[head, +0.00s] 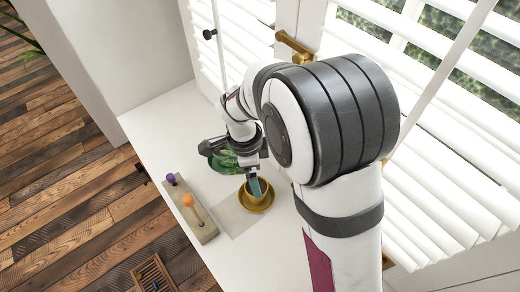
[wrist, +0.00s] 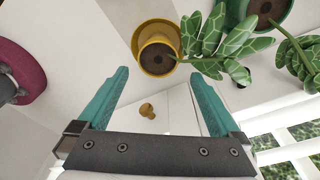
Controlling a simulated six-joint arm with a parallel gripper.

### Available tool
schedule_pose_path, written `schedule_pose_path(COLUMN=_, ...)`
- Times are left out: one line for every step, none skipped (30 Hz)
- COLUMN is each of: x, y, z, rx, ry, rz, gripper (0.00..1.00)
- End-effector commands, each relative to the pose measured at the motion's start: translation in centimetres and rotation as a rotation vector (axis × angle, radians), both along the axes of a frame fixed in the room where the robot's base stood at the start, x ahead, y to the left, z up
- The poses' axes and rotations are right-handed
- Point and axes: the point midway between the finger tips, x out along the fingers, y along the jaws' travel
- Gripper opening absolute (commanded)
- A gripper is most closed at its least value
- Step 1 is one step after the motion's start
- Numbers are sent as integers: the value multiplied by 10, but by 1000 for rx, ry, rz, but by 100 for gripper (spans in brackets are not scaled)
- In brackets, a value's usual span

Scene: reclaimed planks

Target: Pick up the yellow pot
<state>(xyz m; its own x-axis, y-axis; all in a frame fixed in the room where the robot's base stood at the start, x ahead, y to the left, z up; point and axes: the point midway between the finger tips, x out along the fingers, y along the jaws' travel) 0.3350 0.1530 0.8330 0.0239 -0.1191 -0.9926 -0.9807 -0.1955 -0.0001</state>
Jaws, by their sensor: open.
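The yellow pot (wrist: 158,41) shows in the upper middle of the wrist view, with dark soil in its mouth and a yellow saucer under it. In the head view the yellow pot (head: 257,201) stands on its saucer (head: 269,203) on the white surface, partly hidden by my gripper. My gripper (wrist: 158,76) is open, with its two teal fingers apart and nothing held between them. In the head view my gripper (head: 256,184) is right over or at the pot; I cannot tell whether it touches.
Window shutters (head: 440,190) rise behind.

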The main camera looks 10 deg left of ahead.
Motion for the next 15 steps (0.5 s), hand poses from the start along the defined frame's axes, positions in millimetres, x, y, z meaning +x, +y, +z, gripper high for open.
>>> schedule_pose_path(x=0, y=-1, z=-8, rx=-2, ry=3, rz=-1, gripper=100)
schedule_pose_path(x=0, y=-2, z=-11, rx=-1, ry=3, rz=-1, gripper=100)
schedule_pose_path(x=-1, y=-2, z=-15, rx=-1, ry=3, rz=-1, gripper=100)
schedule_pose_path(x=-1, y=-2, z=-19, rx=-1, ry=3, rz=0, gripper=100)
schedule_pose_path(x=-1, y=-2, z=-24, rx=-1, ry=3, rz=0, gripper=100)
schedule_pose_path(x=-3, y=-1, z=-33, rx=-1, ry=4, rz=0, gripper=100)
schedule_pose_path(x=-3, y=-1, z=-39, rx=-1, ry=4, rz=1, gripper=100)
schedule_pose_path(x=-4, y=0, z=-46, rx=-1, ry=5, rz=-1, gripper=100)
schedule_pose_path(x=-5, y=-1, z=-53, rx=-1, ry=5, rz=0, gripper=100)
schedule_pose_path(x=-4, y=-1, z=-58, rx=0, ry=4, rz=0, gripper=100)
schedule_pose_path(x=-4, y=-2, z=-62, rx=0, ry=3, rz=-1, gripper=100)
schedule_pose_path(x=-4, y=-2, z=-66, rx=1, ry=3, rz=0, gripper=100)
schedule_pose_path(x=-3, y=-2, z=-67, rx=2, ry=2, rz=0, gripper=100)
schedule_pose_path(x=-3, y=-2, z=-68, rx=3, ry=2, rz=0, gripper=100)
schedule_pose_path(x=-3, y=-2, z=-68, rx=3, ry=2, rz=0, gripper=100)
